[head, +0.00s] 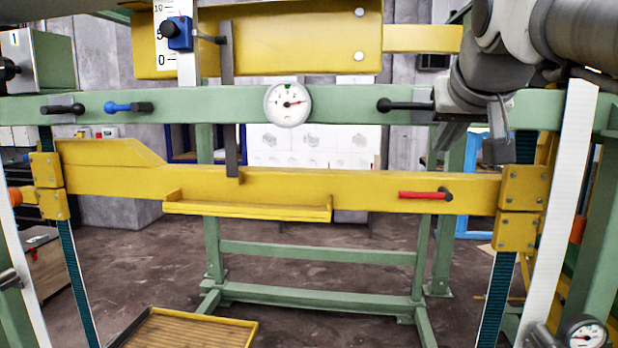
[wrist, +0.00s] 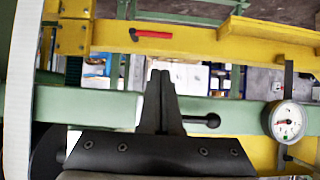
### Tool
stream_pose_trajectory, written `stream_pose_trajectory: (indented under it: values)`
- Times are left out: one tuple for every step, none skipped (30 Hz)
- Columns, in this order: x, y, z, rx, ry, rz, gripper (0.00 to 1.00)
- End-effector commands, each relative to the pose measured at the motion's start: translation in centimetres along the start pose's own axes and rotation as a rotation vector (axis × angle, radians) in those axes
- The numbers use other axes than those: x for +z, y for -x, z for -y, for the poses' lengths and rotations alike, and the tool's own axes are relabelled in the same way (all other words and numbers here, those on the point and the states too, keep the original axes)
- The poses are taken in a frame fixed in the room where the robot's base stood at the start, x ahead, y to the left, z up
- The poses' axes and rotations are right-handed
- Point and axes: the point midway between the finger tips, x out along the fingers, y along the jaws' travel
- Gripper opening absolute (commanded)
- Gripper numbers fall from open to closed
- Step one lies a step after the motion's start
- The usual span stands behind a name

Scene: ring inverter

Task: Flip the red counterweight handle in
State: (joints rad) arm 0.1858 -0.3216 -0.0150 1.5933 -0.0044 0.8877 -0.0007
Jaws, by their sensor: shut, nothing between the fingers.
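The red handle (head: 425,195) is on the right part of the lower yellow beam (head: 370,189). It lies horizontal, its dark pivot at its right end and its red grip pointing left. In the wrist view, which is turned upside down, the red handle (wrist: 153,34) shows near the top, apart from my fingers. My gripper (wrist: 160,74) is shut and empty, its two dark fingers pressed together in front of the green crossbar. In the head view my gripper (head: 496,150) hangs at the right, above and right of the handle.
A black lever (head: 405,105) sticks out from the green crossbar (head: 350,108) left of my gripper, and it shows close beside my fingers in the wrist view (wrist: 202,120). A dial gauge (head: 288,104) sits mid-crossbar. A yellow ledge (head: 250,212) juts from the beam. A white upright (head: 560,200) stands right.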

Motion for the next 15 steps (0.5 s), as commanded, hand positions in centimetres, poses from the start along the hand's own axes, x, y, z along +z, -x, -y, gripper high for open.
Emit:
stream_pose_trajectory:
  values:
    - [0.0, 0.0, 0.0, 0.000, 0.000, 0.000, 0.00]
    - [0.0, 0.0, 0.0, 0.000, 0.000, 0.000, 0.00]
    - [0.0, 0.0, 0.0, 0.000, 0.000, 0.000, 0.00]
    - [0.0, -0.1, 0.0, 0.000, 0.000, 0.000, 0.00]
    - [0.0, -0.2, 0.0, 0.000, 0.000, 0.001, 0.00]
    - [0.0, -0.4, 0.0, -0.001, 0.000, 0.001, 0.00]
    - [0.0, -0.7, 0.0, -0.001, 0.000, 0.001, 0.00]
    - [0.0, -1.0, 0.0, -0.001, 0.000, 0.002, 0.00]
    - [0.0, -1.5, 0.0, -0.001, 0.001, 0.003, 0.00]
    - [0.0, -1.9, 0.0, 0.000, 0.001, 0.003, 0.00]
    - [0.0, -2.5, 0.0, 0.000, 0.001, 0.004, 0.00]
    - [0.1, -3.2, 0.0, 0.000, 0.001, 0.006, 0.00]
    - [0.1, -3.9, 0.0, 0.000, 0.001, 0.005, 0.00]
    - [0.1, -4.5, 0.0, 0.000, 0.001, 0.006, 0.00]
    - [0.1, -5.4, 0.0, 0.000, 0.001, 0.006, 0.00]
